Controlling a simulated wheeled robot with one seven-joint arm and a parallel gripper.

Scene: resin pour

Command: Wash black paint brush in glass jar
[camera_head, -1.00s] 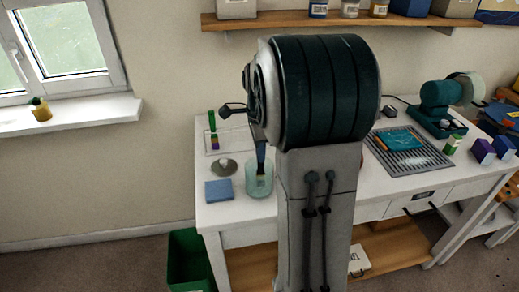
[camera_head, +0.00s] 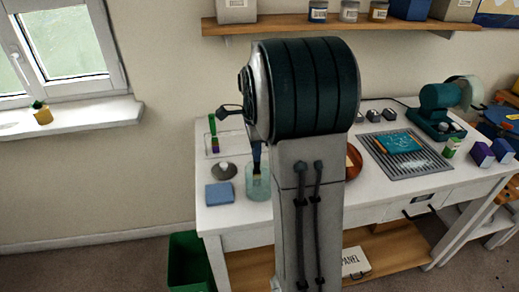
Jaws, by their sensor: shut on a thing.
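A clear, pale teal glass jar (camera_head: 257,187) stands at the front left of the white table, just left of my arm's column. A dark paint brush (camera_head: 257,163) points down into the jar's mouth, its lower end inside the glass. My gripper (camera_head: 255,146) is above the jar, partly hidden by my arm's big dark joint, and is shut on the brush. How deep the bristles sit, and whether they touch the glass, is too small to tell.
A blue sponge-like block (camera_head: 220,193) and a grey round dish (camera_head: 224,171) lie left of the jar. A green-topped item (camera_head: 213,133) stands behind them. A reddish-brown bowl (camera_head: 354,161) and a grey ribbed mat (camera_head: 407,158) are to the right. A green bin (camera_head: 188,262) is below.

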